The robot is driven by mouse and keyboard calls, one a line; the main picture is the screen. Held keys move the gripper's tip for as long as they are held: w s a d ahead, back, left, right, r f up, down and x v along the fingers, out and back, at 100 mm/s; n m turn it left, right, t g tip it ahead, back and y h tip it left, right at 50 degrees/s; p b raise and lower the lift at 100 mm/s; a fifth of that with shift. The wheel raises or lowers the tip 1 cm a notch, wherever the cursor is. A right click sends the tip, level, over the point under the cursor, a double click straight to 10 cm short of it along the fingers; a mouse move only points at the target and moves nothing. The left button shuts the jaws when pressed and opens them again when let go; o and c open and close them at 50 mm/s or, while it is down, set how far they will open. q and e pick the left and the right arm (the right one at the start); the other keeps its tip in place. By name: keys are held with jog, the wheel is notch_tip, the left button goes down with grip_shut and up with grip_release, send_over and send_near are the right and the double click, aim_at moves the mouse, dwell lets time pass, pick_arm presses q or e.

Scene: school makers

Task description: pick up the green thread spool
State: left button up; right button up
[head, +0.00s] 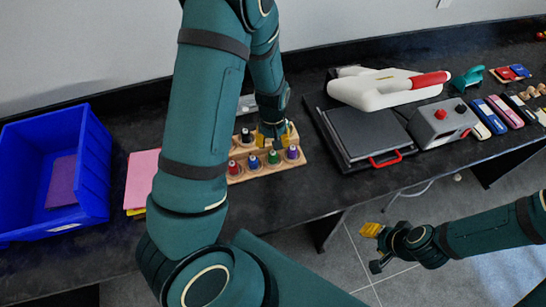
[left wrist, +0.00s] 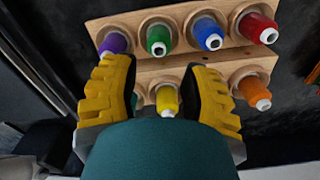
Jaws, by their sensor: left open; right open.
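My left gripper (left wrist: 156,66) is open above the rack. Its fingers straddle a yellow spool (left wrist: 167,100), and the green spool lies just beyond the fingertips, not between them. My right gripper (head: 371,231) is open and empty, away from the table over the floor.
A red spool (left wrist: 257,28) and an orange spool (left wrist: 254,92) share the rack. A blue bin (head: 88,190) and pink sheets (head: 141,178) lie left. A black press with a red handle (head: 368,135) and a grey control box (head: 443,122) stand right.

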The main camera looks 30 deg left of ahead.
aim_at(273, 152)
pick_arm(q)
notch_tip(273, 152, down, 8)
jog(key=shift+d+f+b, duration=0.1)
jog(key=shift+b, duration=0.35)
jog(key=c, duration=0.7)
